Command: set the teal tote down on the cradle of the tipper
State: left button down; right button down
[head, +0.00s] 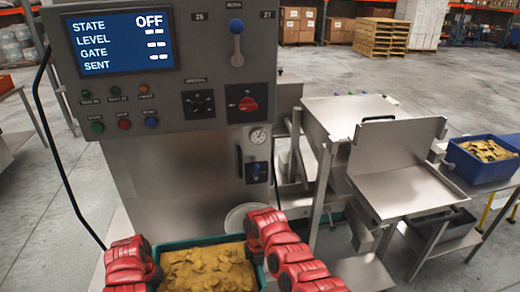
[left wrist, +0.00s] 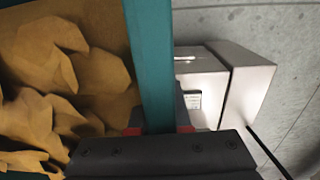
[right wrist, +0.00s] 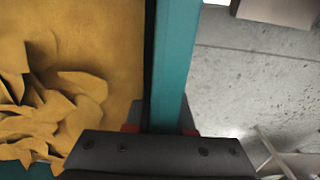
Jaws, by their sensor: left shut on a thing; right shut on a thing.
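The teal tote (head: 200,241), full of yellow-brown chips (head: 208,268), is at the bottom middle of the head view, between my two red arms. My left gripper (left wrist: 160,128) is shut on one tote wall, which shows as a teal band in the left wrist view (left wrist: 148,60). My right gripper (right wrist: 160,128) is shut on another wall, teal in the right wrist view (right wrist: 174,60). Fingertips are mostly hidden in the head view. The tipper's cradle (head: 400,190), a bare steel plate with an upright back, is to the right, apart from the tote.
A grey control cabinet (head: 185,190) with a screen reading OFF (head: 123,43) stands straight ahead. A round pale lid or dish (head: 245,215) is behind the tote. A blue tote of chips (head: 458,160) stands on a table at the right. Open floor lies behind.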

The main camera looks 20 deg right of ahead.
aim_at(405, 190)
jog(key=k+l, duration=0.2)
jog(key=l, duration=0.3)
jog(key=k+l, duration=0.2)
jog(key=l, duration=0.3)
jog(key=k+l, duration=0.2)
jog(key=l, duration=0.3)
jog(key=k+l, duration=0.15)
jog(key=l, duration=0.35)
jog(key=k+l, duration=0.2)
jog(key=l, duration=0.3)
jog(key=k+l, duration=0.2)
jog(key=l, duration=0.3)
jog(key=k+l, duration=0.2)
jog(key=l, duration=0.3)
jog(key=k+l, duration=0.2)
jog(key=l, duration=0.3)
